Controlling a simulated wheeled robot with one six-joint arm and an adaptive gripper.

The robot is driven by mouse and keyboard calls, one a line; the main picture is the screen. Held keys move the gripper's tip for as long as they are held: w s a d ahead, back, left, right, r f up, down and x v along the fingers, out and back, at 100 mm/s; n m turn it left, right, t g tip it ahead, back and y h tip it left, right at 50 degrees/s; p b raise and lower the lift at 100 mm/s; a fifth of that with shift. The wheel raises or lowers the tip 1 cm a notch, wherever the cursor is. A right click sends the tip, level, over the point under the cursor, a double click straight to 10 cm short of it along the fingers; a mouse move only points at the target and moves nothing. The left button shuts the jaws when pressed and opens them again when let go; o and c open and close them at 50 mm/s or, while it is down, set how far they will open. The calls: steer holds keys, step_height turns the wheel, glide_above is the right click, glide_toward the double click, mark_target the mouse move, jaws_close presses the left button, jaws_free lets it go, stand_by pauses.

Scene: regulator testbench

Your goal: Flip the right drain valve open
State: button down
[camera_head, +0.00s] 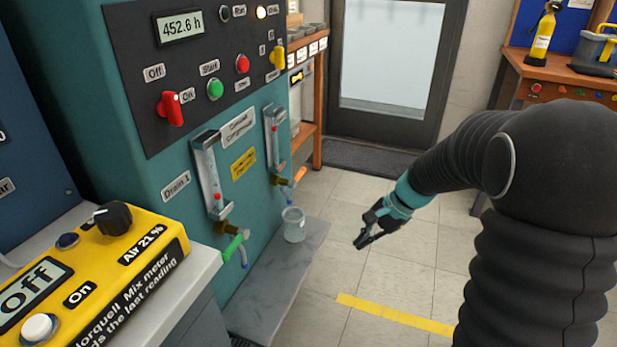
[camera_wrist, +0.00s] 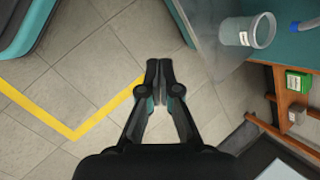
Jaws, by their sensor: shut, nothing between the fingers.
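The right drain valve has an orange handle (camera_head: 299,175) on a brass body below the right sight tube (camera_head: 274,140). The handle points outward and slightly up from the teal cabinet. The left drain valve has a green handle (camera_head: 232,248) under the left sight tube. My gripper (camera_head: 362,242) is shut and empty, out over the floor to the right of the orange handle and lower in the picture, touching nothing. In the wrist view my gripper's fingers (camera_wrist: 159,66) are together above floor tiles. The valve handles do not clearly show there; a blue tube end (camera_wrist: 308,22) shows at the upper right.
A clear cup (camera_head: 293,224) stands on the grey ledge (camera_head: 262,300) below the right valve; it also shows in the wrist view (camera_wrist: 247,32). A yellow meter (camera_head: 150,250) sits front left. Wooden shelves stand behind the cabinet. Floor around my gripper is free.

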mark_target(299, 176)
steer(key=w+a+f+m+t+y, duration=0.1)
steer(key=w+a+m+y, duration=0.2)
steer(key=w+m, duration=0.5)
steer(key=w+a+r+m+t+y, duration=0.1)
steer(key=w+r+m+t+y, duration=0.1)
steer(key=w+r+m, duration=0.2)
steer(key=w+r, duration=0.1)
steer(key=w, duration=0.2)
steer(key=shift+w+a+r, duration=0.35)
steer(key=shift+w+r, duration=0.05)
steer(key=shift+t, duration=0.3)
steer(key=x, duration=1)
steer(key=shift+a+r+p, duration=0.2)
steer(key=shift+a+r, duration=0.05)
steer(key=shift+r, duration=0.8)
steer(key=shift+a+r+p, duration=0.2)
steer(key=shift+r, duration=0.8)
